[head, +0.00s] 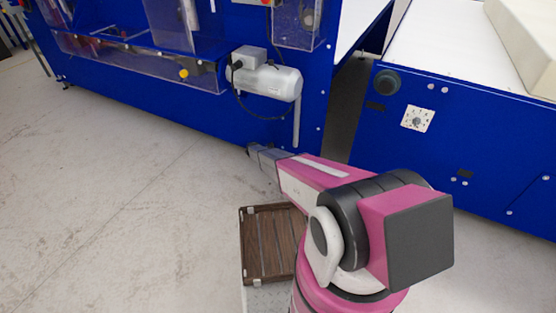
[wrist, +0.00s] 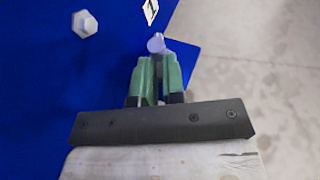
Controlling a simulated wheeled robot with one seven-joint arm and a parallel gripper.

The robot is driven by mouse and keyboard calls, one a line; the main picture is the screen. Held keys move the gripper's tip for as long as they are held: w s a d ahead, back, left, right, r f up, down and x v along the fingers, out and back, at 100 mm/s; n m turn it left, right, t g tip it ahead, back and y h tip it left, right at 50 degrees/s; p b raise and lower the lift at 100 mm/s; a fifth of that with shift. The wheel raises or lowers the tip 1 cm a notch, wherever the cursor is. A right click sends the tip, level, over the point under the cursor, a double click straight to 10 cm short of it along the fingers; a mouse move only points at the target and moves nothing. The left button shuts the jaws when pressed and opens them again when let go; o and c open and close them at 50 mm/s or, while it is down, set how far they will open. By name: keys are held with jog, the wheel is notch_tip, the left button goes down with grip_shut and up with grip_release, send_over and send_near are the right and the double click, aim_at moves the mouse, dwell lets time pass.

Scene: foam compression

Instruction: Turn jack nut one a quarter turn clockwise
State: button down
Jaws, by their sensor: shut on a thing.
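In the wrist view, my gripper (wrist: 157,62) has its green fingers closed around a small pale nut (wrist: 157,43) near the edge of a blue panel (wrist: 60,90). The top of the nut shows just beyond the fingertips; the fingers hide the rest. I cannot read which number this nut bears. A second pale hexagonal nut (wrist: 85,23) sits apart on the blue panel, up and to the left. In the head view, my gripper (head: 251,151) reaches the low part of the blue machine, and the nuts are too small or hidden to see.
A grey motor (head: 270,82) with a cable is on the machine above my gripper. A wooden slatted top (head: 268,243) stands below my arm. The concrete floor (head: 110,190) is clear on the left.

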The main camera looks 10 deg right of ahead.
jog(key=shift+w+d+f+m+g, duration=0.15)
jog(key=shift+w+d+m+g, duration=0.05)
jog(key=shift+d+m+g, duration=0.25)
dwell(0.3)
jog(key=c, duration=1.2)
grip_release()
jog(key=shift+a, duration=0.15)
jog(key=shift+a+r, duration=0.25)
jog(key=shift+a, duration=0.2)
jog(key=v, duration=0.9)
jog(key=shift+w+a+r, duration=0.2)
jog(key=shift+w+r, duration=0.05)
jog(key=shift+o, duration=0.3)
